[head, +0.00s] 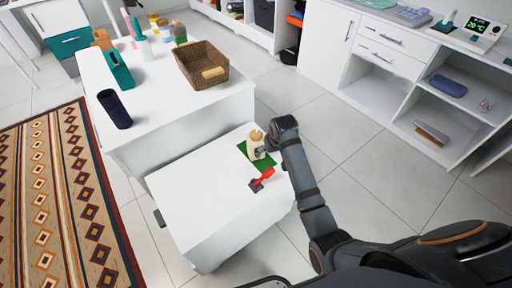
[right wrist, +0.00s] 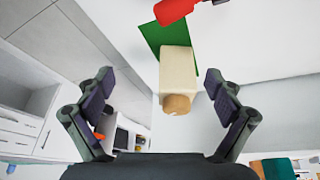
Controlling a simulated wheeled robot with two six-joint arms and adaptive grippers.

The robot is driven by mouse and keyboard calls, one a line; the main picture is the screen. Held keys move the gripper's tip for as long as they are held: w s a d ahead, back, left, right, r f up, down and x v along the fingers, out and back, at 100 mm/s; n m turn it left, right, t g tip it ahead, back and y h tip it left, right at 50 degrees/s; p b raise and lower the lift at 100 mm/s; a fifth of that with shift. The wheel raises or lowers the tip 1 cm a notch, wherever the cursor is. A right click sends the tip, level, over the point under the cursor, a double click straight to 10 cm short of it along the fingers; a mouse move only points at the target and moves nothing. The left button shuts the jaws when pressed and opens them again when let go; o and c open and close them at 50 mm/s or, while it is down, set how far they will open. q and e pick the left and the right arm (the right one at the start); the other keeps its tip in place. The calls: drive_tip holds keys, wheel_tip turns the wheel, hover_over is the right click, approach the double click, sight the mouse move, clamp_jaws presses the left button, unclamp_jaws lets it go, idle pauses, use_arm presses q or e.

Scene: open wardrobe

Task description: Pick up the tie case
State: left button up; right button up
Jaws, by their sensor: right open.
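No object in view is plainly marked as the tie case. A dark navy cylinder (head: 114,108) lies near the front left corner of the larger white table, and a rounded blue case (head: 448,86) lies on a shelf of the open wardrobe unit at the right; either could be it. My right gripper (head: 265,147) is open over the smaller white table, far from both. In the right wrist view my gripper (right wrist: 158,78) has a cream block-like container (right wrist: 178,70) with a round tan top between its spread fingers, apart from both. My left gripper is not in view.
The larger table (head: 150,90) holds a wicker basket (head: 203,65), a teal box (head: 116,68) and several bottles. A patterned rug (head: 65,200) lies left. Tiled floor is clear between tables and wardrobe.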

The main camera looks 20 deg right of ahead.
wheel_tip(320, 180, up, 5)
hover_over(257, 135)
drive_tip(key=s, duration=0.3)
drive_tip(key=shift+w+f, duration=0.2)
drive_tip(key=shift+w, duration=0.05)
drive_tip(key=b+x, duration=0.1)
drive_tip(key=x, duration=0.4)
drive_tip(key=shift+a+f, duration=0.15)
drive_tip(key=b+x, duration=0.1)
drive_tip(key=x, duration=0.4)
drive_tip(key=shift+a+f, duration=0.15)
drive_tip(key=shift+f, duration=0.05)
drive_tip(key=shift+s+r, duration=0.1)
drive_tip(key=c, duration=1.4)
drive_tip(key=shift+r, duration=0.15)
